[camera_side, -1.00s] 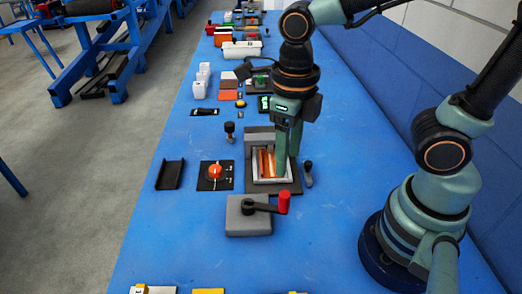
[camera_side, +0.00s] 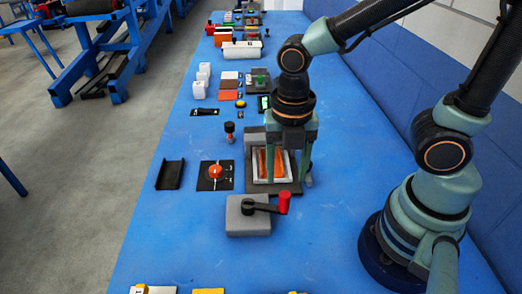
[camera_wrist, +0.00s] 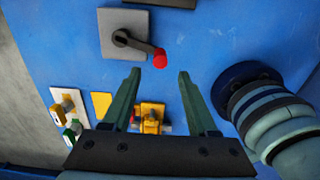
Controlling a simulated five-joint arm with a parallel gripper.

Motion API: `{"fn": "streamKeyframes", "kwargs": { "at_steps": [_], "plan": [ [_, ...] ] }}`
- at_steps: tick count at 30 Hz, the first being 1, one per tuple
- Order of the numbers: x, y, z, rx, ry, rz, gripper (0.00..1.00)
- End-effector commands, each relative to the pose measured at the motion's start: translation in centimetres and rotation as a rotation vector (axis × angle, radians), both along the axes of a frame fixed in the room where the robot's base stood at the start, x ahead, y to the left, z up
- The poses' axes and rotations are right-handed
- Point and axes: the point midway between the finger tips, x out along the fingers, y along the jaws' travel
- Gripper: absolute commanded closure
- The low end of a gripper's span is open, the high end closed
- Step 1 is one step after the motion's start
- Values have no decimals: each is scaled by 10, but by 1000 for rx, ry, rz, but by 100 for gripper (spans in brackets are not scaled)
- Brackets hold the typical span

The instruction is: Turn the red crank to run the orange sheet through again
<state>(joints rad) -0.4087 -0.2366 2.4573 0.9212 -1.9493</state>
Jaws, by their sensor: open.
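The red crank handle (camera_side: 283,202) stands upright at the right end of a dark arm on a grey block (camera_side: 240,222). In the wrist view the red knob (camera_wrist: 160,59) lies just beyond the fingertips, and the grey block (camera_wrist: 110,40) is beyond them to the left. The orange sheet (camera_side: 266,163) lies in a pale frame on a dark base behind the crank block, partly hidden by my fingers. My gripper (camera_side: 287,180) is open and empty, its fingers pointing down over that frame. Its spread fingers also show in the wrist view (camera_wrist: 160,75).
A dark plate with an orange knob (camera_side: 215,171) and a black channel (camera_side: 169,175) lie left of the frame. A small dark-topped post (camera_side: 229,131) stands behind. The blue table in front of the crank block is mostly clear.

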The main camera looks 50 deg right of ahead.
Motion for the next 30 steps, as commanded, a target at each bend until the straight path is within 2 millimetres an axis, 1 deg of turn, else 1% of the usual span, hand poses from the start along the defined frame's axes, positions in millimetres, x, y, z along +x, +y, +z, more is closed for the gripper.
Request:
{"fn": "streamKeyframes", "kwargs": {
  "at_steps": [1,6,13,16,21,30],
  "plan": [
    [-2,-1,-12,-4,9,1,41],
    [-2,-1,-41,-4,8,2,41],
    [-1,0,-69,-1,4,2,41],
    [-1,0,-76,-1,4,2,41],
    [-1,0,-83,-1,2,2,41],
    [0,0,-83,0,0,2,41]
  ]
}}
